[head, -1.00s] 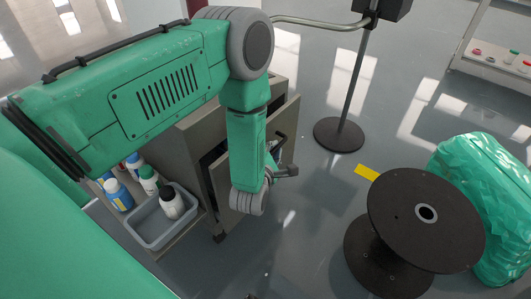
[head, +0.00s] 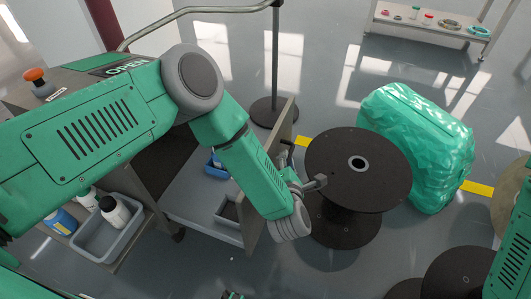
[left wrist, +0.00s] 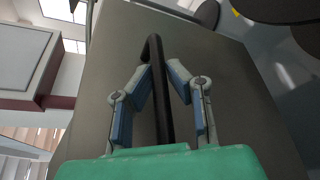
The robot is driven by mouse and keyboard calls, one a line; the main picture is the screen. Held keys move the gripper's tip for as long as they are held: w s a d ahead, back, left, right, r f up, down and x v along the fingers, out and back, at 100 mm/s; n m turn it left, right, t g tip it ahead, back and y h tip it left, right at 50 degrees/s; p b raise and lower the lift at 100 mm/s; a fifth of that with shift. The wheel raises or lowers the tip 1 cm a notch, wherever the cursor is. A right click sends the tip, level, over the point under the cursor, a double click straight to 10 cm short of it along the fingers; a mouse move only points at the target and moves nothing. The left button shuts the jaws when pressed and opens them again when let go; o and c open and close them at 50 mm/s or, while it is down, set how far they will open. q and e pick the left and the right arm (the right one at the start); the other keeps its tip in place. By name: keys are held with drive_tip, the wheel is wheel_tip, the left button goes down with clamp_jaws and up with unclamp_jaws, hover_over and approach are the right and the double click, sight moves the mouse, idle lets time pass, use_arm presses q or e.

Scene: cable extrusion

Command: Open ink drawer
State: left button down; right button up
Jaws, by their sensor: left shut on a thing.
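The ink drawer (head: 192,200) is pulled out of the grey cabinet in the head view, with its inside exposed. A blue bin (head: 216,168) and a grey bin (head: 228,211) are in it. My left gripper (head: 308,184) is at the outer side of the drawer front. In the left wrist view, the grey drawer front (left wrist: 225,85) fills the middle, with a black bar handle (left wrist: 161,100) on it. The left gripper's fingers (left wrist: 161,77) are shut on this handle, one on each side.
A black cable spool (head: 340,165) stands close to the right of the left gripper. A green wrapped bundle (head: 420,140) is behind it. A pole on a round base (head: 272,112) stands beyond the drawer. A grey tray (head: 95,240) with bottles is at lower left.

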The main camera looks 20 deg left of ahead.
use_arm(q)
drive_tip(key=shift+d+f, duration=0.15)
drive_tip(key=shift+d, duration=0.15)
drive_tip(key=shift+s+a, duration=0.15)
drive_tip(key=shift+a, duration=0.3)
drive_tip(key=c, duration=1.7)
unclamp_jaws()
drive_tip(key=shift+d, duration=0.3)
drive_tip(key=shift+o, duration=0.6)
drive_tip(key=shift+d, duration=0.35)
drive_tip(key=shift+a, duration=0.3)
drive_tip(key=shift+s+a, duration=0.1)
drive_tip(key=shift+a, duration=0.05)
drive_tip(key=v, duration=1.1)
drive_tip(key=shift+s+d, duration=0.25)
drive_tip(key=shift+d, duration=0.1)
use_arm(e)
drive_tip(key=shift+a+r, duration=0.15)
drive_tip(key=shift+a, duration=0.45)
use_arm(q)
drive_tip(key=shift+d, duration=0.3)
use_arm(e)
drive_tip(key=shift+d, duration=0.25)
